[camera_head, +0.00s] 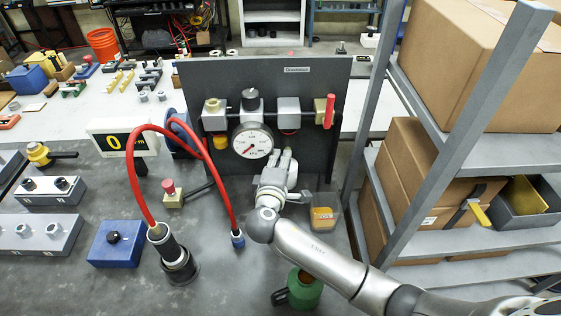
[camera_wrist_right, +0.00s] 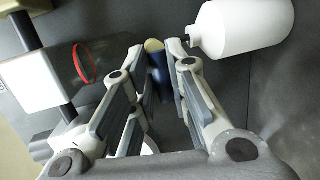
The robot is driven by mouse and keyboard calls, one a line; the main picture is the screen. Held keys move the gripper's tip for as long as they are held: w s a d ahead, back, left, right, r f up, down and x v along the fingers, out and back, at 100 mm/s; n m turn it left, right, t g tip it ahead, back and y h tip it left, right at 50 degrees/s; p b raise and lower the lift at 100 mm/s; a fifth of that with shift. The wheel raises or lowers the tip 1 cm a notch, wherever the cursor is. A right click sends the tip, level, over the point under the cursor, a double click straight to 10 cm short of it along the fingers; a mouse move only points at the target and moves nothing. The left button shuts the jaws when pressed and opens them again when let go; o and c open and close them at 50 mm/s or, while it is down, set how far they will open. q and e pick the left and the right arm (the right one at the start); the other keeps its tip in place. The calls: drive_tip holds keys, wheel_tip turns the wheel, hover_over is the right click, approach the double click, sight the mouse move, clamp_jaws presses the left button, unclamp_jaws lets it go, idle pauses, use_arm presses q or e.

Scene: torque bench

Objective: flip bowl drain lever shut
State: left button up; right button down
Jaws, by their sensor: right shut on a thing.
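My right gripper (camera_head: 287,158) reaches up to the dark panel (camera_head: 315,80), just right of the round gauge (camera_head: 252,141). In the right wrist view my right gripper (camera_wrist_right: 163,45) is shut on a small dark blue piece with a tan end (camera_wrist_right: 155,58). I cannot tell for sure whether this piece is the bowl drain lever. A clear bowl with a red ring (camera_wrist_right: 84,64) hangs from a light grey block (camera_wrist_right: 35,82), left of the fingers and apart from them. That grey block also shows in the head view (camera_head: 288,108). My left gripper is out of view.
A red lever (camera_head: 329,112) sits on the panel's right end. A white bottle (camera_wrist_right: 243,27) is close to the right fingertips. A red hose (camera_head: 134,180) loops at the left. A clear tub (camera_head: 325,216), a green can (camera_head: 303,289) and a shelf post (camera_head: 455,145) flank my arm.

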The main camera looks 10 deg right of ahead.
drive_tip(key=c, duration=1.7)
unclamp_jaws()
drive_tip(key=v, duration=1.2)
